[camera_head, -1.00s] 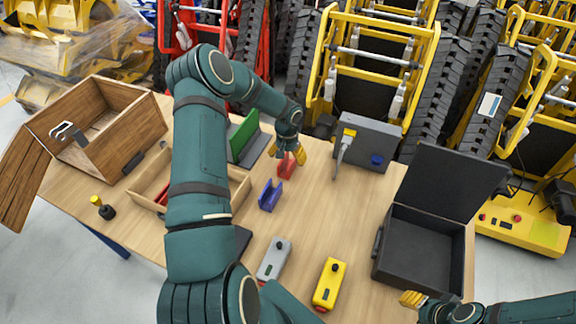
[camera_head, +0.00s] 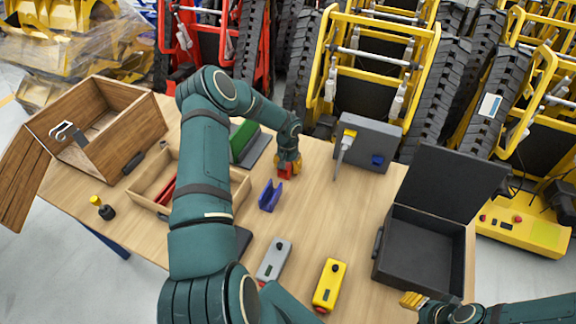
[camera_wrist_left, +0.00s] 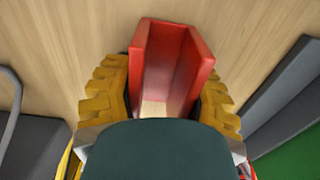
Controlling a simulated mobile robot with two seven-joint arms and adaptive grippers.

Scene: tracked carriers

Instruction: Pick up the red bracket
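The red bracket (camera_head: 286,172) is a U-shaped channel on the wooden table, partly hidden by my left gripper in the head view. In the left wrist view the red bracket (camera_wrist_left: 172,60) lies between the yellow fingers, with both walls and its open channel showing. My left gripper (camera_head: 287,167) points down over it. In the wrist view the left gripper (camera_wrist_left: 165,100) has one finger close against each outer side, with no clear gap. The bracket appears to be still at table height. My right gripper (camera_head: 412,299) is at the bottom right, only its yellow fingertips clear.
A blue bracket (camera_head: 270,195) stands just in front. A green block (camera_head: 243,138) is behind to the left, and a grey box (camera_head: 366,143) to the right. A wooden tray (camera_head: 240,192), a grey device (camera_head: 274,260), a yellow device (camera_head: 329,285) and an open black case (camera_head: 420,250) surround free table.

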